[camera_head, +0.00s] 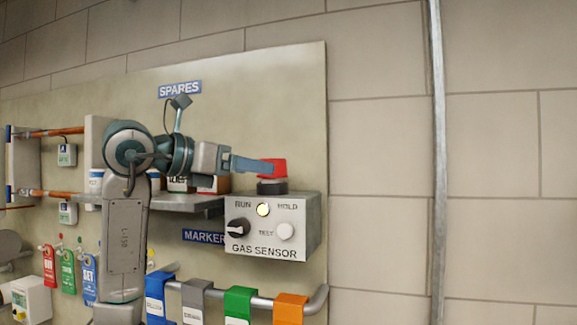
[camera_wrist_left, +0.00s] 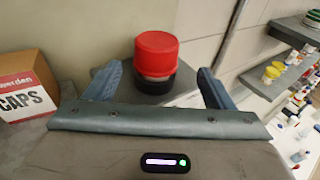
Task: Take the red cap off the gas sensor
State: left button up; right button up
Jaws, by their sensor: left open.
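The gas sensor (camera_head: 270,228) is a light grey box on the wall panel, with a RUN/HOLD knob, a lit yellow lamp and a white TEST button on its front. The red cap (camera_head: 278,168) sits on a dark round base on top of the box. In the left wrist view, the red cap (camera_wrist_left: 156,54) stands upright just beyond the jaws, roughly between them. My left gripper (camera_head: 262,166) is open and reaches in from the left at cap height; its blue fingers (camera_wrist_left: 158,86) show on either side of the cap, with gaps. My right gripper is out of view.
A grey shelf (camera_head: 180,202) under the SPARES sign holds boxes and jars, left of the sensor. A box marked CAPS (camera_wrist_left: 25,88) stands close to the left finger in the wrist view. Coloured clips hang on a rail (camera_head: 262,302) below.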

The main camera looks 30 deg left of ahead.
aim_at(280, 167)
pick_arm(q)
jog(key=x, duration=0.2)
jog(key=shift+w+d+p, duration=0.15)
jog(key=shift+w+p, duration=0.15)
jog(key=shift+w, duration=0.2)
jog(key=shift+s+r+p, duration=0.1)
jog(key=shift+s+p, duration=0.1)
jog(key=shift+p, duration=0.2)
jog(key=shift+s+r+p, duration=0.2)
jog(key=shift+p, duration=0.15)
jog(key=shift+w+r+p, duration=0.1)
jog(key=shift+w+p, duration=0.45)
jog(key=shift+w, duration=0.1)
jog(key=x, duration=0.1)
jog(key=p+x, duration=0.1)
jog(key=x, duration=0.1)
jog(key=shift+w+r+p, duration=0.2)
jog(key=shift+p, duration=0.2)
jog(key=shift+w+d+f+p, duration=0.15)
jog(key=shift+w+f+p, duration=0.2)
jog(key=shift+w, duration=0.35)
jog(key=shift+s, duration=0.15)
jog(key=c, duration=1.1)
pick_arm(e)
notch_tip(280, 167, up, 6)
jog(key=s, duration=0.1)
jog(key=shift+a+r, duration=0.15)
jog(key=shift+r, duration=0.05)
